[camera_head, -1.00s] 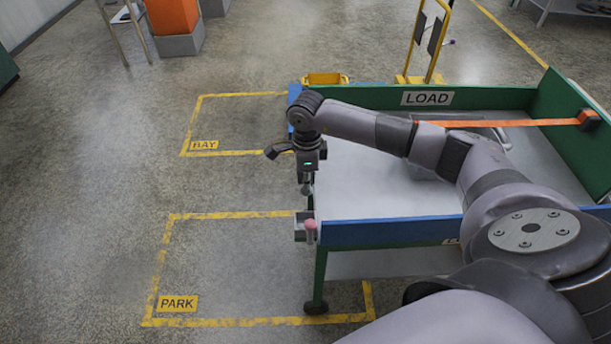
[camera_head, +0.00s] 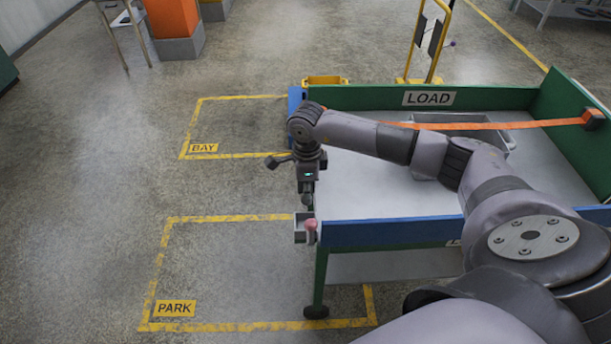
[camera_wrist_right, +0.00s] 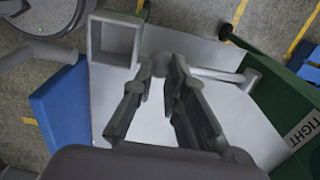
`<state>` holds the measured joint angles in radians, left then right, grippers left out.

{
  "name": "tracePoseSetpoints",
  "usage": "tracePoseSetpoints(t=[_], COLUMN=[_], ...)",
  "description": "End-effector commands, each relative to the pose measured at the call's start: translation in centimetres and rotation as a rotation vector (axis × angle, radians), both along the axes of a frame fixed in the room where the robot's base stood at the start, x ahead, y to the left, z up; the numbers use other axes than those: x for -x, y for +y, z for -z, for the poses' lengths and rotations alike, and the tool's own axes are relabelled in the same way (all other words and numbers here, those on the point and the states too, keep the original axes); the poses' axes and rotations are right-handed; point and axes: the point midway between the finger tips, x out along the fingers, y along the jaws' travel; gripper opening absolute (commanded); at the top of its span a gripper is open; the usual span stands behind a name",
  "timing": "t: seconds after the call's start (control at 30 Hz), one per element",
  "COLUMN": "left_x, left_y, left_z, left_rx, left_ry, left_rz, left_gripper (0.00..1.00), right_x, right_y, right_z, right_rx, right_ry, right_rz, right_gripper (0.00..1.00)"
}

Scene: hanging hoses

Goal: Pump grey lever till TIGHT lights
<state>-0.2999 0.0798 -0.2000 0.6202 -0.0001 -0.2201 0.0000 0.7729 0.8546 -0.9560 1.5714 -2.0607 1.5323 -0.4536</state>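A grey bar (camera_wrist_right: 218,75), possibly the grey lever, runs right from beside the right fingertip; contact cannot be told. A TIGHT label (camera_wrist_right: 300,125) is on the green panel at right; no lit lamp shows beside it. My left gripper is out of view.
An orange strap (camera_head: 470,126) crosses the cart below the LOAD sign (camera_head: 428,98). A grey bin (camera_head: 492,135) sits inside the cart. A hollow square grey part (camera_wrist_right: 115,42) lies near the fingertips. The marked PARK and BAY floor areas are clear.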

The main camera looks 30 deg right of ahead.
Motion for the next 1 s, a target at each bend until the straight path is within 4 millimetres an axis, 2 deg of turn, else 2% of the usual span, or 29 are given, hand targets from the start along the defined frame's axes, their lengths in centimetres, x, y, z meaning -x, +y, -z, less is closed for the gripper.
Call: tracePoseSetpoints(t=[0.27, 0.47, 1.0], left_x=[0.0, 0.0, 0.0], left_y=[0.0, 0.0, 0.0], left_z=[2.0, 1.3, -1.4], left_rx=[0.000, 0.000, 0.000], left_ry=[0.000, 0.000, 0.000], left_rz=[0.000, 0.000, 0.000], left_gripper=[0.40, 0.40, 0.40], right_x=[0.1, 0.0, -0.2], right_y=[0.0, 0.0, -0.2], right_z=[2.1, 1.3, -3.4], right_rx=[0.002, 0.001, 0.000], right_ry=[0.000, 0.000, 0.000], right_rz=[0.001, 0.001, 0.000], right_gripper=[0.12, 0.12, 0.12])
